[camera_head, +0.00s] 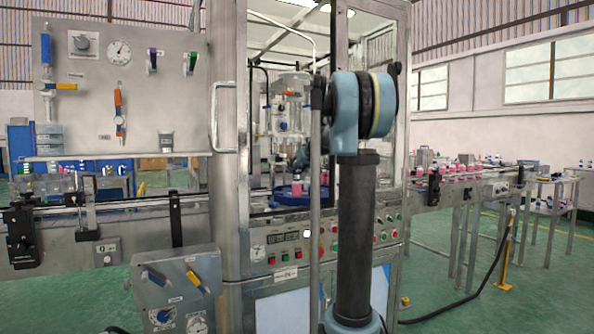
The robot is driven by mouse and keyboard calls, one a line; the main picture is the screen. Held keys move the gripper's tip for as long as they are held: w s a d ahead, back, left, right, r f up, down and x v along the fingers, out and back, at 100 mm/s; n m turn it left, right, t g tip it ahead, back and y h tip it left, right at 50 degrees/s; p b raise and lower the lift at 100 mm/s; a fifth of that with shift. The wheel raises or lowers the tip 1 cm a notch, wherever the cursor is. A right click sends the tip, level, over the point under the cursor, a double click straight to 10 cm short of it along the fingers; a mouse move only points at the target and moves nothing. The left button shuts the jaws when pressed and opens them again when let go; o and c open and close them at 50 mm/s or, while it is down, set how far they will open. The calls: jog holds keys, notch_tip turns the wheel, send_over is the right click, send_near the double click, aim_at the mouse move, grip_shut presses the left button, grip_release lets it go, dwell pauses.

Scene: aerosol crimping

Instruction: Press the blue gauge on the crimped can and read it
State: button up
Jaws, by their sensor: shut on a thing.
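My arm rises in front of the open crimping machine (228,120), and its blue joint covers part of the machine's inside. My gripper cannot be made out; it may be hidden behind the arm. Inside the machine a blue turntable (285,197) carries small cans. A pink can (324,178) stands upright near the turntable's right side, partly behind a thin grey pole. The crimping head (291,105) hangs above the turntable. I cannot pick out the blue gauge on a can, and no reading is legible.
A conveyor (150,203) runs in from the left, and another with pink-topped cans (462,170) leads right. The control panel (285,243) is below the turntable. A grey valve box (178,285) stands front left. A panel with a dial (119,52) stands upper left.

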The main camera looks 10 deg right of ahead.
jog(key=shift+f, duration=0.55)
dwell(0.5)
jog(key=shift+r, duration=0.15)
jog(key=shift+r, duration=2.35)
jog(key=shift+s, duration=0.15)
jog(key=s+d, duration=0.2)
jog(key=s, duration=0.6)
jog(key=s+d, duration=0.3)
jog(key=s, duration=0.5)
jog(key=shift+d, duration=0.15)
